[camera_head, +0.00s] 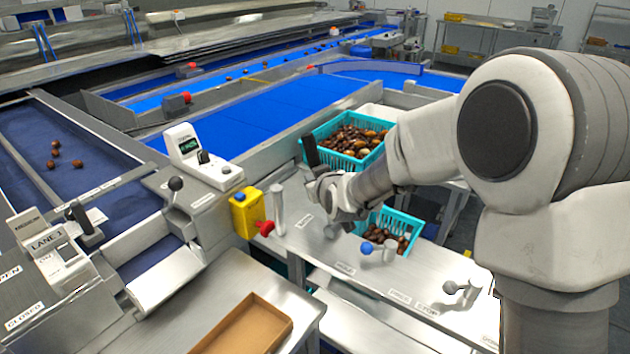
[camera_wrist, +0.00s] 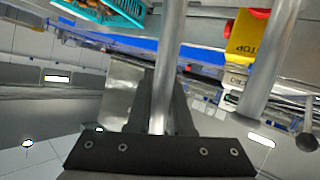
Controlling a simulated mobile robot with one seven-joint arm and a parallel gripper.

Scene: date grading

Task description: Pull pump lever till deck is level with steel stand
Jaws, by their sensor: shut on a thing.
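My gripper (camera_head: 322,186) is at the middle of the head view, above the steel bench top; its fingertips are partly hidden by my wrist. In the wrist view my gripper (camera_wrist: 160,118) is shut around an upright bare steel rod (camera_wrist: 168,60), which seems to be the pump lever. In the head view a dark upright piece shows at the gripper; I cannot tell whether it is a finger or a handle. The steel bench top (camera_head: 400,295), perhaps the steel stand, runs below my arm. I cannot make out which surface is the deck or its height.
A second steel post (camera_head: 277,210) stands beside a yellow block (camera_head: 247,212) with a red knob (camera_head: 264,228). A teal crate of dates (camera_head: 310,150) is behind my gripper, and a lower teal crate (camera_head: 410,222) is beside the bench. A cardboard tray (camera_head: 205,347) lies in front.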

